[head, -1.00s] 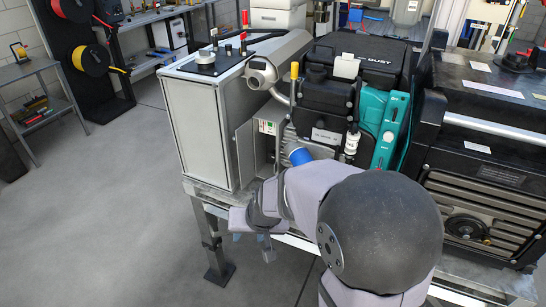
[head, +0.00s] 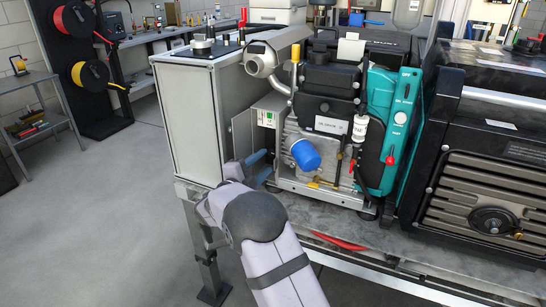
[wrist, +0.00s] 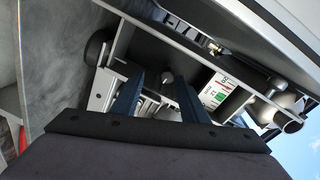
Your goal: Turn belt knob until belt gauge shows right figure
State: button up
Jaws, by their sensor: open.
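The belt gauge (head: 266,118) appears to be a small white panel with green and red marks on the grey cabinet beside the engine. It also shows in the wrist view (wrist: 214,92), tilted, right of my fingers; its reading is too small to tell. A small dark round knob (wrist: 167,76), likely the belt knob, shows between my fingers in the wrist view, apart from them. In the head view I cannot make it out. My gripper (head: 264,164) is open and empty, its dark blue fingers pointing at the machine low below the gauge. It also shows in the wrist view (wrist: 158,76).
A blue filter (head: 306,154) sticks out from the engine just right of my gripper. A teal panel (head: 385,130) with a red lever stands further right. The grey cabinet (head: 195,120) rises at the left. The bench's front ledge (head: 370,235) is mostly clear.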

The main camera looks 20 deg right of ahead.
aim_at(270, 153)
jog(key=shift+w+a+r+h, duration=0.1)
jog(key=shift+r+h, duration=0.3)
jog(key=shift+r, duration=0.2)
jog(key=shift+t, duration=0.3)
jog(key=shift+p+x, duration=0.65)
jog(key=shift+x, duration=3.05)
jog(key=shift+c, duration=0.2)
jog(key=shift+f, duration=0.1)
grip_shut()
